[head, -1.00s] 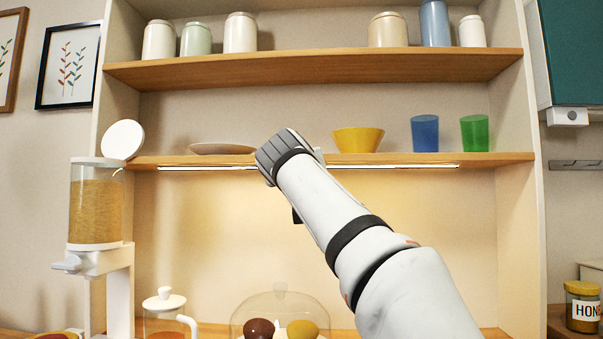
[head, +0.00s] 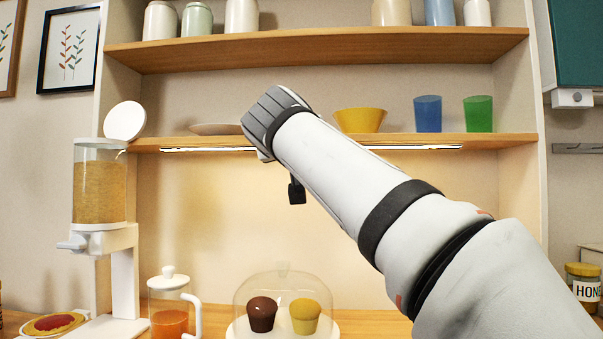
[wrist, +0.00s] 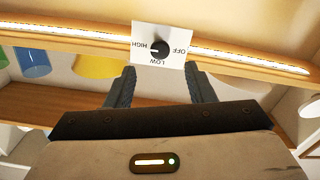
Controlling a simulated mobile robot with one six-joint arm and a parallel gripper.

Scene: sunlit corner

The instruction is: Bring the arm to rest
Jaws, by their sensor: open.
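My arm (head: 345,165) reaches up and to the left across the head view, with its wrist end in front of the middle shelf. Just beyond the fingertips is a white dial plate (wrist: 146,30) marked HIGH, LOW and OFF, upside down in this view. Its black knob (wrist: 160,49) has a light mark toward HIGH. The fingers look apart from the plate.
A lit light strip (head: 410,147) runs under the middle shelf (head: 480,141). A yellow bowl (head: 360,120), blue cup (head: 428,114) and green cup (head: 478,113) stand on it.

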